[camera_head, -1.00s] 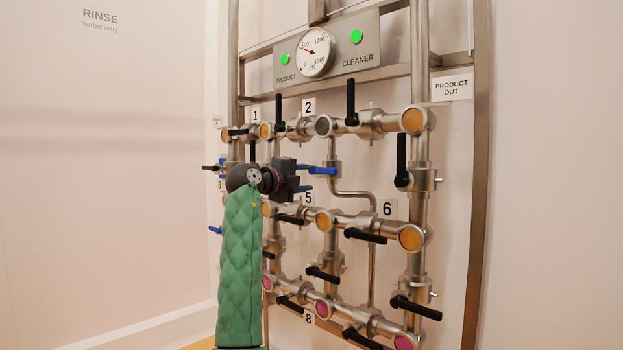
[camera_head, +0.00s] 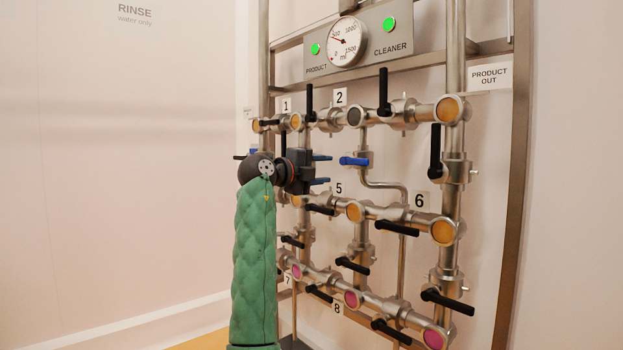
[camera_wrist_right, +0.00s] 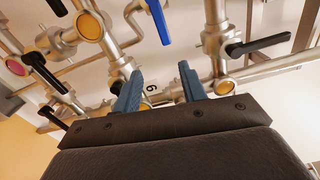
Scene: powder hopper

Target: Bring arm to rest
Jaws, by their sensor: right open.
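My right arm (camera_head: 254,260) has a green padded sleeve and rises from the bottom of the head view. My right gripper (camera_head: 322,170) is at its top, pointing right, in front of the pipe rack. Its two blue-grey fingers are apart with nothing between them. In the right wrist view the gripper (camera_wrist_right: 158,92) also shows open and empty, with pipes and black handles beyond the fingers. A blue valve handle (camera_head: 354,161) stands to the right of the fingertips in the head view, apart from them. My left gripper is not in view.
The steel pipe rack carries several black valve handles, such as one at the upper right (camera_head: 435,148) and one at the lower right (camera_head: 447,301). A gauge (camera_head: 348,41) sits on the panel above. Free room lies left of the arm, before the pale wall (camera_head: 120,180).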

